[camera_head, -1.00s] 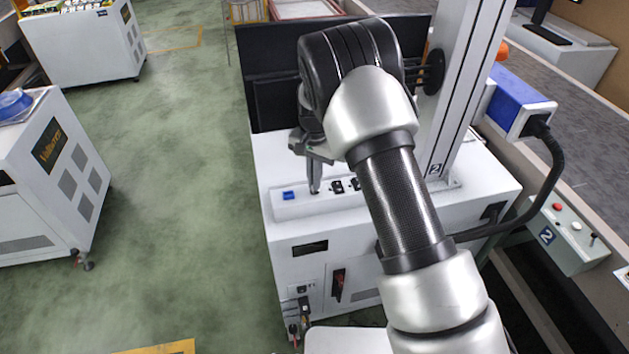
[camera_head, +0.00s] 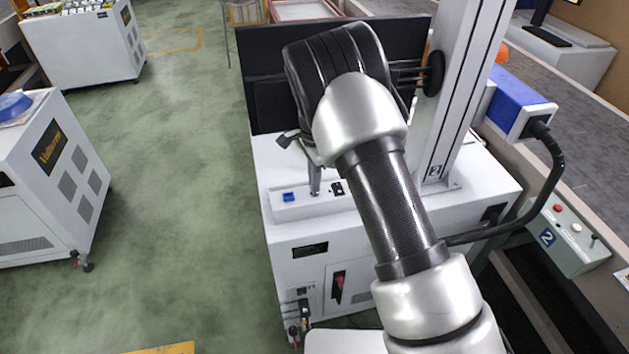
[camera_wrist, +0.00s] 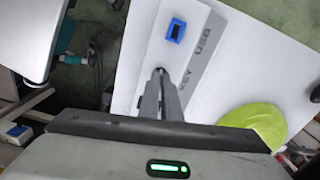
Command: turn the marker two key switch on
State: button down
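The marker two machine is a white cabinet (camera_head: 390,235) with a small "2" label on its column (camera_head: 460,80). On its top is a raised control strip (camera_head: 284,211) with a blue USB socket (camera_head: 289,197) and a black switch (camera_head: 337,188). My gripper (camera_head: 315,192) points down at the strip, between these two. In the wrist view my gripper (camera_wrist: 160,74) has its fingertips close together beside the printed word KEY. They appear closed on the key switch, which they mostly hide. The blue socket (camera_wrist: 176,30) is just beyond the fingertips.
A black panel (camera_head: 265,60) stands behind the cabinet top. A blue and white unit (camera_head: 520,107) with a thick black cable is on the right. A control box with a red button (camera_head: 572,235) stands at the lower right.

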dwell(0.4)
jog(key=c, duration=2)
grip_release()
notch_tip(320, 180, up, 18)
jog(key=shift+f+p, duration=0.25)
jog(key=shift+p, duration=0.05)
jog(key=shift+r, duration=0.1)
jog(key=s+d+r+n+t+y+p, duration=0.1)
jog(key=s+d+r+n, duration=0.1)
jog(key=s+d+r, duration=0.5)
jog(key=s+d+r+n+t+p, duration=0.1)
jog(key=s+d+r+n+p, duration=0.15)
jog(key=s+r, duration=0.45)
jog(key=s+d+r+n+t, duration=0.1)
jog(key=s+d+n, duration=0.1)
jog(key=s, duration=0.4)
jog(key=s+d+r+n+t+p, duration=0.1)
jog(key=s+d+r+n, duration=0.1)
jog(key=s, duration=0.3)
jog(key=s+d+r+n+t+h+p, duration=0.1)
jog(key=s+d+r+n, duration=0.1)
jog(key=s, duration=0.4)
jog(key=shift+s+d+n+t, duration=0.3)
jog(key=shift+d+n, duration=0.35)
jog(key=shift+n, duration=0.5)
